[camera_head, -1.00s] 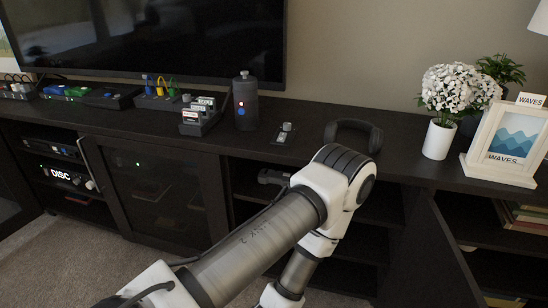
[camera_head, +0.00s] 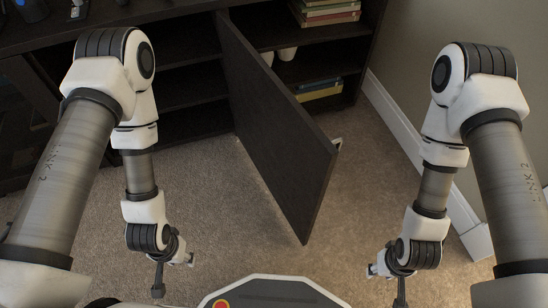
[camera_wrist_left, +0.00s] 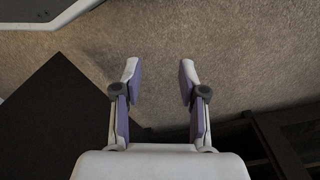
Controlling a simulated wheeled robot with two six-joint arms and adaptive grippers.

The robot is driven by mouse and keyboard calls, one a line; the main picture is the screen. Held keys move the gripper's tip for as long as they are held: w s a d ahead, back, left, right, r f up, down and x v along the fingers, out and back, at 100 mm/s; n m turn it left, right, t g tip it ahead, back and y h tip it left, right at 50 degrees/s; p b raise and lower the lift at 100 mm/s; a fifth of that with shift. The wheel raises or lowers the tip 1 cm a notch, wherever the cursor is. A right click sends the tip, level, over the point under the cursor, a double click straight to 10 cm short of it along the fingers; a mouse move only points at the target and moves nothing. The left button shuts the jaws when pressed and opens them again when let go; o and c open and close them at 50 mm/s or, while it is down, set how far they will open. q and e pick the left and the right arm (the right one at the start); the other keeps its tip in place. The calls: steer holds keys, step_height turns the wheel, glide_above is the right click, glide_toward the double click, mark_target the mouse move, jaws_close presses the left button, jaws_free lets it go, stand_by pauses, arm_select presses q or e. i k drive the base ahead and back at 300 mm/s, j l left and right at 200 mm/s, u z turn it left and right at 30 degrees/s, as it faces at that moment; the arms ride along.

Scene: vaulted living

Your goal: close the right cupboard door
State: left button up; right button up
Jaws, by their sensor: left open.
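The right cupboard door (camera_head: 275,135) is a dark wood panel that stands wide open, swung out from the cupboard over the carpet. A pale piece, perhaps its handle (camera_head: 337,143), shows at its right face. My left gripper (camera_head: 159,290) hangs left of the door, apart from it. In the left wrist view my left gripper (camera_wrist_left: 160,72) is open and empty above carpet, with a dark panel that looks like the door (camera_wrist_left: 45,125) at the left. My right gripper (camera_head: 400,296) hangs right of the door, apart from it; its fingers are too unclear to read.
Open shelves (camera_head: 190,65) lie behind the door, with books (camera_head: 318,90) and white pots at right. A wall with a white baseboard (camera_head: 400,130) bounds the right. Carpet (camera_head: 215,190) is clear between my arms and the door.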

mark_target(293, 158)
steer(key=l+u, duration=0.45)
steer(key=l, duration=0.15)
steer(key=l+u, duration=0.45)
steer(key=l, duration=0.15)
steer(key=k+l+u, duration=0.15)
steer(key=l+u, duration=0.25)
steer(key=l, duration=0.15)
steer(key=k+l+u, duration=0.15)
steer(key=l, duration=0.25)
steer(key=l+u, duration=0.15)
steer(key=l, duration=0.2)
steer(key=k+l+u, duration=0.1)
steer(key=l, duration=0.25)
steer(key=k+z, duration=0.15)
steer(key=z, duration=0.15)
